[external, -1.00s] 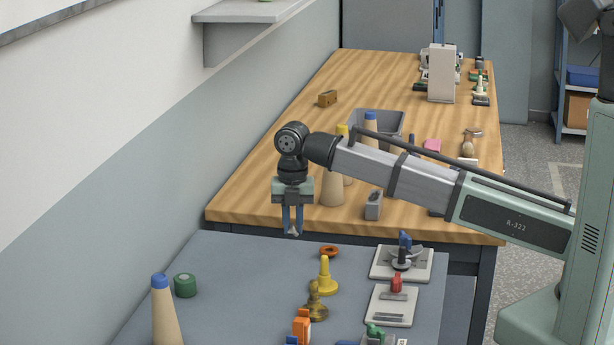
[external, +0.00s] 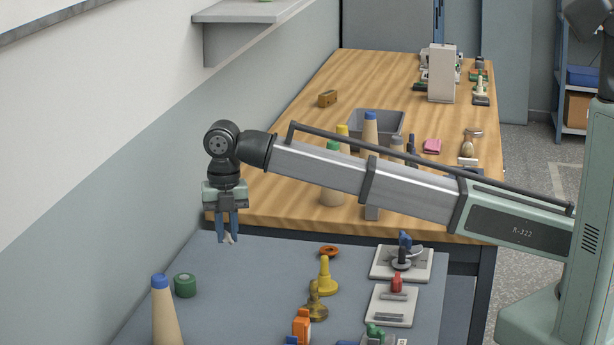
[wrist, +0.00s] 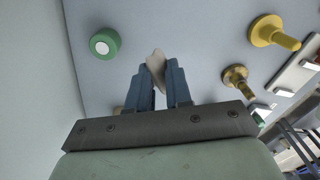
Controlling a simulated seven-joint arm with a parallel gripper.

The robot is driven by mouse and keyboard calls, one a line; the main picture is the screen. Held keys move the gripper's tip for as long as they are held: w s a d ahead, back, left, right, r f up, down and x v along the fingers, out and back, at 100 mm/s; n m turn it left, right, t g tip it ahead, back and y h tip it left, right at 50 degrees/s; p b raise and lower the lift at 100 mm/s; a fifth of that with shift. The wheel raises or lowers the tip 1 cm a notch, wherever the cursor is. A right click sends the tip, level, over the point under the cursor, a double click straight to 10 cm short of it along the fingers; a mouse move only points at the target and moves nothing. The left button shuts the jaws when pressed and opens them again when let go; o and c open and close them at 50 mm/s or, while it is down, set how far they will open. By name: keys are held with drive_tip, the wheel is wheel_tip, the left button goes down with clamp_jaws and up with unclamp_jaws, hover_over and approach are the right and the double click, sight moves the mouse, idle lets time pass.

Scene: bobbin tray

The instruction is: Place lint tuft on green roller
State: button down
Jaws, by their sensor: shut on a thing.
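My gripper (external: 228,238) is above the grey-blue table and shut on a small whitish lint tuft (external: 228,239), which pokes out below the blue fingers. In the wrist view the tuft (wrist: 156,62) shows pale between the fingertips (wrist: 160,75). The green roller (external: 185,285) stands on the table, to the left of and nearer the camera than my gripper in the external view. In the wrist view the green roller (wrist: 104,43) shows a white centre and lies up and left of the fingertips. The tuft and roller are apart.
A tan cone with a blue top (external: 165,315) stands near the roller. The wall is on the left. The table between roller and yellow piece is clear.

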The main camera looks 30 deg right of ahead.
sight(184, 277)
drive_tip(key=w+a+r+m, duration=0.2)
drive_tip(key=w+a, duration=0.3)
drive_tip(key=a, duration=0.4)
drive_tip(key=shift+s+f+m, duration=0.1)
drive_tip(key=shift+f+m, duration=0.55)
drive_tip(key=shift+f, duration=1.8)
drive_tip(key=shift+s+f+m, duration=0.1)
drive_tip(key=shift+f+m, duration=0.55)
drive_tip(key=shift+f, duration=1.8)
drive_tip(key=c, duration=1)
unclamp_jaws()
drive_tip(key=shift+f, duration=0.1)
drive_tip(key=shift+c, duration=0.2)
wheel_tip(184, 277, up, 12)
drive_tip(key=shift+w, duration=0.1)
